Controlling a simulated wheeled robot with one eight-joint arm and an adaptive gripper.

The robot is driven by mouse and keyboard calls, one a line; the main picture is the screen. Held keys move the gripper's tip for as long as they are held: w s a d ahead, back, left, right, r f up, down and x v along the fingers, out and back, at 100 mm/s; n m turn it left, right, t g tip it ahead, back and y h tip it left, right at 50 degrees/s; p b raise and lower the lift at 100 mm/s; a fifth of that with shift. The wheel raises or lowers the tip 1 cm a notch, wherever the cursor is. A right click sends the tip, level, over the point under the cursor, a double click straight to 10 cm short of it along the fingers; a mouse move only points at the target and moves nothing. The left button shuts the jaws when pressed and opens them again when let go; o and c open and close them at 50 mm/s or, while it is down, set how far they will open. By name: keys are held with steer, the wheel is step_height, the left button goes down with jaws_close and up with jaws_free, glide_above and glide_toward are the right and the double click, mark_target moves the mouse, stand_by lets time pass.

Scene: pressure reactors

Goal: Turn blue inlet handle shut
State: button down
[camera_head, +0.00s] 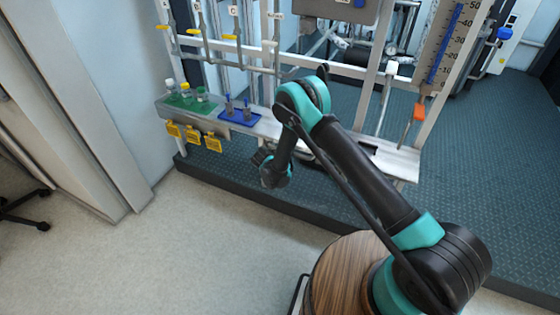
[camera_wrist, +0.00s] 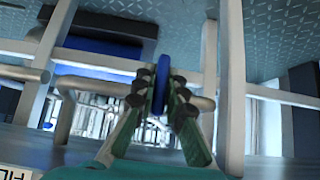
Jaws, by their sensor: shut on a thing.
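The blue handle (camera_wrist: 162,72) stands upright as a narrow strip in the middle of the wrist view, in front of a grey pipe. My gripper (camera_wrist: 161,98) has its green fingers with dark pads on either side of it and is shut on it. In the head view my arm reaches left from the wooden-topped base, its wrist bent down in front of the rack. The blue handle cannot be made out there, and the fingers are hard to tell apart.
A white frame with thin pipes and yellow handles (camera_head: 230,37) stands behind my arm. Its shelf holds a green tray (camera_head: 187,104) with bottles and a blue tray (camera_head: 238,116). Yellow tags (camera_head: 212,143) hang at its front. An orange handle (camera_head: 419,112) is at right. The floor in front is clear.

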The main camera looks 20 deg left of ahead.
steer(key=c, duration=1.6)
jaws_free()
steer(key=shift+s+r, duration=0.1)
steer(key=v, duration=1.1)
steer(key=shift+s+r, duration=0.25)
